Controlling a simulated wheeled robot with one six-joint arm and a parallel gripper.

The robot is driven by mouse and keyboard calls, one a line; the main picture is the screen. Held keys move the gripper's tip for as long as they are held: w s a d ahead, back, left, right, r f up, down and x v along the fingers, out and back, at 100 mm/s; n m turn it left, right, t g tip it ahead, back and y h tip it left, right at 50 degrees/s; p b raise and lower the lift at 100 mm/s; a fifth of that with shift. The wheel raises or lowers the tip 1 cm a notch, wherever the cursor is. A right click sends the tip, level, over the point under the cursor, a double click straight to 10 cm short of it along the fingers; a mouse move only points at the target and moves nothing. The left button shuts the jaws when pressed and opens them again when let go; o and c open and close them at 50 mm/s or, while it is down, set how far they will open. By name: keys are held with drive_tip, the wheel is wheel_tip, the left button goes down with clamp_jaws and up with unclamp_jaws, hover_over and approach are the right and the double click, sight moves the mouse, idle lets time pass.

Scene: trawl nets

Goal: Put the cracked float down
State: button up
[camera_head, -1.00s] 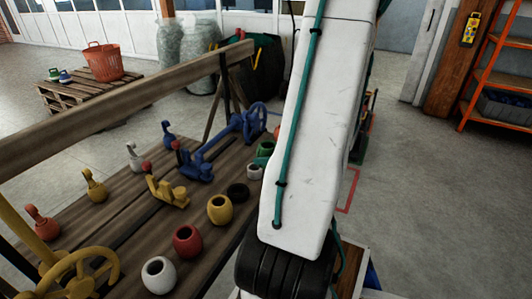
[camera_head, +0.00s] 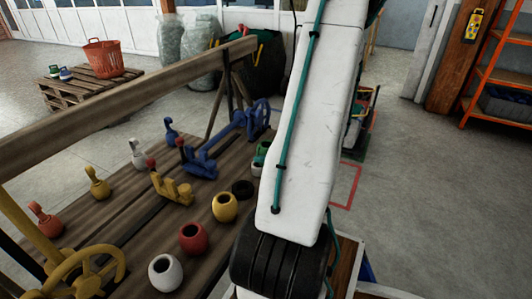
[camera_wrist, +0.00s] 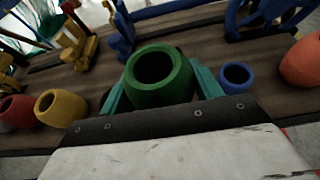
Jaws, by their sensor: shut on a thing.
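A green barrel-shaped float (camera_wrist: 160,78) with a dark round opening stands out in the middle of the wrist view. My gripper (camera_wrist: 161,88) is shut on it, with a teal finger at each side. No crack shows on the side I see. I cannot tell whether its base touches the plank bench (camera_wrist: 75,85) behind and below it. In the head view my white arm hides my gripper. A green round thing (camera_head: 262,150) shows partly beside the arm there, over the bench's right side.
On the bench stand yellow (camera_head: 224,207), red (camera_head: 193,237) and white (camera_head: 166,272) pots. A blue pot (camera_wrist: 236,75) and an orange one (camera_wrist: 302,60) flank the green float on the right. A wooden rail (camera_head: 130,90) crosses above the bench. Open floor lies right.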

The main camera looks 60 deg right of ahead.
drive_tip(key=shift+f, duration=0.1)
drive_tip(key=shift+f, duration=0.5)
drive_tip(key=o, duration=1.1)
drive_tip(key=shift+c, duration=0.2)
drive_tip(key=shift+r, duration=0.1)
